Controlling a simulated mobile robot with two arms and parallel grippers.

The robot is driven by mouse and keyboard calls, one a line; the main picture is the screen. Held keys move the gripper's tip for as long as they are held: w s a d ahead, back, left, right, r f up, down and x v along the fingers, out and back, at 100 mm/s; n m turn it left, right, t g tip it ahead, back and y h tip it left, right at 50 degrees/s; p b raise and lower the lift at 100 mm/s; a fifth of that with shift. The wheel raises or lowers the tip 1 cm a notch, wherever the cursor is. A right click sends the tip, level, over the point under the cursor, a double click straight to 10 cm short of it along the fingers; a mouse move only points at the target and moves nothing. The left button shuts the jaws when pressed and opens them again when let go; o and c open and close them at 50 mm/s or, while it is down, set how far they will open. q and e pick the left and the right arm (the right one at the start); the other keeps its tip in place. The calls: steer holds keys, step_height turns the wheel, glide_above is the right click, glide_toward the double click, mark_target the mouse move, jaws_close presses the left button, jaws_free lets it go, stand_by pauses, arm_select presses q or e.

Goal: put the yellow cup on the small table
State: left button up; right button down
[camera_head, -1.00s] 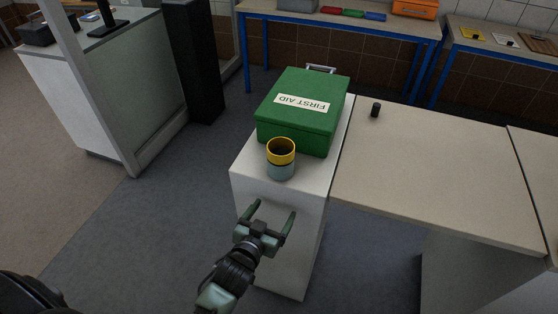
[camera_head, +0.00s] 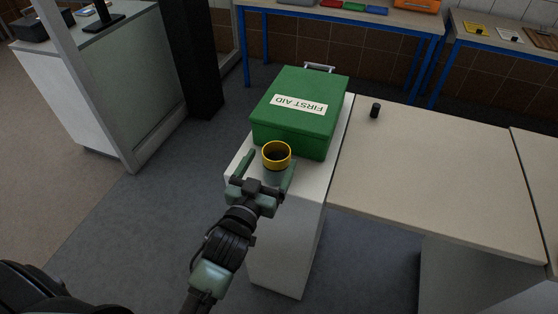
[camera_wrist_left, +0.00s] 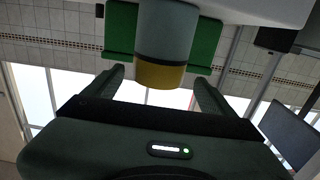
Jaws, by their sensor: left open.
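The yellow cup (camera_head: 277,149) has a yellow upper band and a grey-green lower part. It stands upright on the white cabinet (camera_head: 285,235), in front of the green first aid box. My left gripper (camera_head: 271,160) is open, with a finger on each side of the cup; its right finger hides part of the cup's lower side. In the left wrist view, which is upside down, the cup (camera_wrist_left: 166,45) sits between and just beyond the fingertips (camera_wrist_left: 158,76). Contact cannot be told. A beige table (camera_head: 430,170) stands to the right of the cabinet. My right gripper is not in view.
The green first aid box (camera_head: 300,112) fills the back of the cabinet top. A small black cylinder (camera_head: 375,110) stands on the beige table's far left corner; the rest of that top is clear. Blue-legged benches (camera_head: 345,22) stand behind.

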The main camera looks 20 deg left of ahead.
mark_target(281, 146)
arm_select(q)
steer(key=shift+w+r, duration=0.2)
steer(key=shift+w, duration=0.7)
steer(key=w, duration=0.1)
steer(key=w+p, duration=0.1)
steer(key=w, duration=0.1)
steer(key=w+p, duration=0.1)
steer(key=shift+w+d+f, duration=0.25)
steer(key=shift+f, duration=0.05)
steer(key=shift+w+f, duration=0.15)
steer(key=shift+w, duration=0.25)
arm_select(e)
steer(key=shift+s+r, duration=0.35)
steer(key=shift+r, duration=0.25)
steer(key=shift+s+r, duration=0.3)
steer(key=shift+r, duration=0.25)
arm_select(q)
steer(key=c, duration=1.8)
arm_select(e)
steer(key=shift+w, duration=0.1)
